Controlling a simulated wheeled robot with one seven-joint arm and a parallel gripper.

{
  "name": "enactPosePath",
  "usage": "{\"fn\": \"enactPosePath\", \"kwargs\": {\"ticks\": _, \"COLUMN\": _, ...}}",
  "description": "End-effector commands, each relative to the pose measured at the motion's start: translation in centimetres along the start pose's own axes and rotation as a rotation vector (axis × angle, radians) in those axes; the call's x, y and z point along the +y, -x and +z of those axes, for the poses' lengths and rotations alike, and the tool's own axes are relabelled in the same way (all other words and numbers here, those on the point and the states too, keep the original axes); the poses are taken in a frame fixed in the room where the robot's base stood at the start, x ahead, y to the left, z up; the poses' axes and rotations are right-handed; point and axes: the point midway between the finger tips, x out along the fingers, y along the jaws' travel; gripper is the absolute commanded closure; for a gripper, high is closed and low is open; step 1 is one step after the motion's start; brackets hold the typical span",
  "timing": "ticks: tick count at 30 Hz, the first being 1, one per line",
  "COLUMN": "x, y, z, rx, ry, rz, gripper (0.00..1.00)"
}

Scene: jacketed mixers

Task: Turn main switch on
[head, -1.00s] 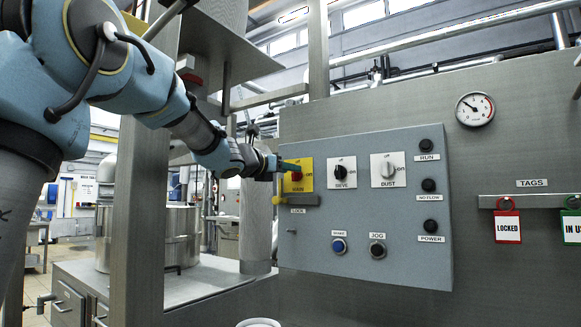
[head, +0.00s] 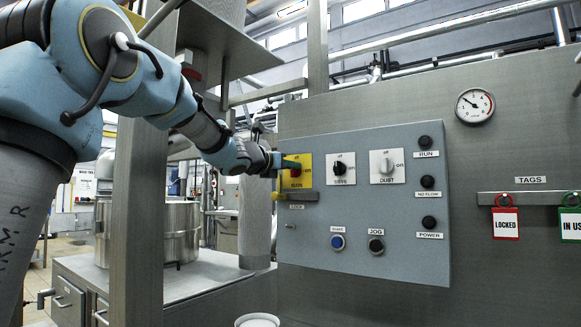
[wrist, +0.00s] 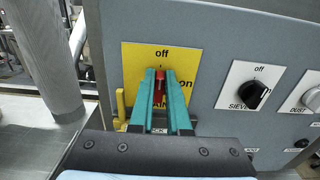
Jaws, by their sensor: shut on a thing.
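The main switch is a red knob (wrist: 160,86) on a yellow plate (wrist: 188,62) marked "off" at the top and "on" at the right. In the wrist view the knob stands upright, toward "off". My gripper (wrist: 160,78) has teal fingers on either side of the knob and is shut on it. In the head view my gripper (head: 287,164) reaches the yellow plate (head: 304,180) from the left, at the panel's upper left corner. The fingers partly cover the knob and the lower part of the plate in the wrist view.
The black SIEVE knob (head: 340,168) and grey DUST knob (head: 387,165) are to the right on the grey panel (head: 375,212). A steel post (head: 140,200) stands left of the panel, near my arm.

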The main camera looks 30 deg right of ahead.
Motion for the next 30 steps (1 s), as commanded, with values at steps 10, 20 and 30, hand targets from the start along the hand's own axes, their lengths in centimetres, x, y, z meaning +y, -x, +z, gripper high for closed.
{"fn": "enactPosePath", "kwargs": {"ticks": 10, "x": 0.01, "y": 0.01, "z": 0.00, "rx": 0.000, "ry": 0.000, "rz": 0.000, "gripper": 1.00}}
{"fn": "enactPosePath", "kwargs": {"ticks": 20, "x": -0.14, "y": 0.01, "z": -0.28, "rx": -0.002, "ry": -0.069, "rz": -0.001, "gripper": 1.00}}
{"fn": "enactPosePath", "kwargs": {"ticks": 30, "x": -0.47, "y": 0.04, "z": -0.58, "rx": -0.003, "ry": -0.330, "rz": 0.001, "gripper": 1.00}}
